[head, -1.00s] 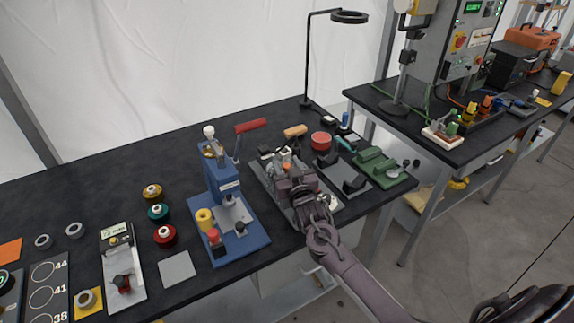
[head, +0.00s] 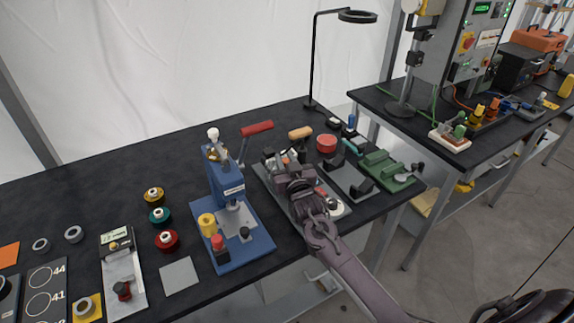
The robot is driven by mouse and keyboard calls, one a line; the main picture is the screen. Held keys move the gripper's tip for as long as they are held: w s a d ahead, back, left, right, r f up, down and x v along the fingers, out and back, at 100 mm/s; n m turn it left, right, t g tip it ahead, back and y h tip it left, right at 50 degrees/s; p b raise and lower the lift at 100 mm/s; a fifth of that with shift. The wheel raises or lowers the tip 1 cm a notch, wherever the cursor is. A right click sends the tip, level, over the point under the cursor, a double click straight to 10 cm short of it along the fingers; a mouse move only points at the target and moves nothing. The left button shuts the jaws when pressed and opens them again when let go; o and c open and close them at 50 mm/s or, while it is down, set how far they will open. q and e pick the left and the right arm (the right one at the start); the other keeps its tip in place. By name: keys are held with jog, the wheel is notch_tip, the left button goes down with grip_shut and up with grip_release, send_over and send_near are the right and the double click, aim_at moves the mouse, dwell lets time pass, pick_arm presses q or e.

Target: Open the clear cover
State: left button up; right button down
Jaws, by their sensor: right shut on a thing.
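My right gripper (head: 284,164) reaches in from the lower right over a grey base plate (head: 273,187) on the black bench. It is shut, with its fingers at the far left part of the plate, apparently on the clear cover's edge. The clear cover itself is too small and see-through to make out, and my gripper hides much of that spot. A red part and a pale round part (head: 333,204) show on the plate to the right of my wrist. My left gripper is not in view.
A red round tin (head: 326,144), a wooden-handled tool (head: 300,133) and a green fixture (head: 388,169) lie behind and to the right. A lamp (head: 312,65) stands at the back.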

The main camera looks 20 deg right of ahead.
jog(key=shift+s+f, duration=0.1)
jog(key=shift+s, duration=0.15)
jog(key=c, duration=1.5)
grip_release()
jog(key=shift+s, duration=0.25)
jog(key=shift+o, duration=1.2)
jog(key=shift+s, duration=0.1)
jog(key=shift+w, duration=0.2)
jog(key=shift+s, duration=0.15)
jog(key=s, duration=0.2)
jog(key=s+b, duration=0.1)
jog(key=s, duration=0.1)
jog(key=s+a, duration=0.1)
jog(key=s, duration=0.1)
jog(key=shift+f+b, duration=0.1)
jog(key=shift+b, duration=0.2)
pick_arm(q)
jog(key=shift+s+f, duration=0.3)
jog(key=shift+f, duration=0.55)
pick_arm(e)
jog(key=shift+s, duration=0.7)
jog(key=shift+o, duration=0.3)
